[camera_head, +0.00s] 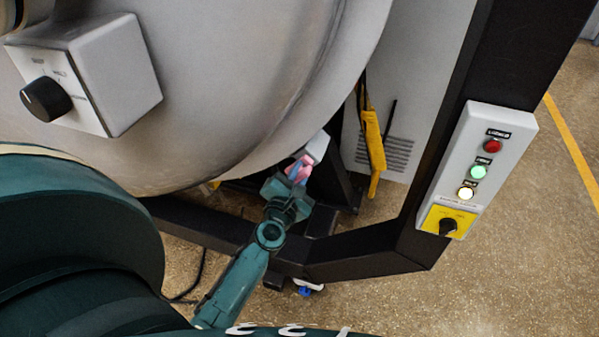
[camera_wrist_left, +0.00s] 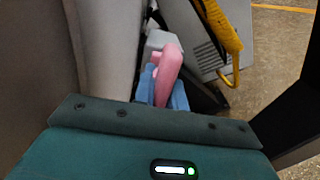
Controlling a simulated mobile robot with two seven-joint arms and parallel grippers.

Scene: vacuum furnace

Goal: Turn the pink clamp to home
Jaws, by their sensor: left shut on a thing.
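The pink clamp (camera_head: 300,167) is at the lower right rim of the big round furnace door, beside a small light-grey block (camera_head: 318,147). My left gripper (camera_head: 296,175) is shut on the pink clamp. In the left wrist view the pink clamp (camera_wrist_left: 168,72) stands up between the blue fingertips (camera_wrist_left: 163,90), in front of the grey block (camera_wrist_left: 160,42). The fingers hide the lower part of the clamp. My right gripper is not in view.
A grey box with a black knob (camera_head: 45,99) is on the door at upper left. A control panel (camera_head: 478,165) with red, green and white lights and a yellow switch stands on the black frame at right. A yellow handle (camera_head: 373,145) hangs behind the clamp. The floor at right is clear.

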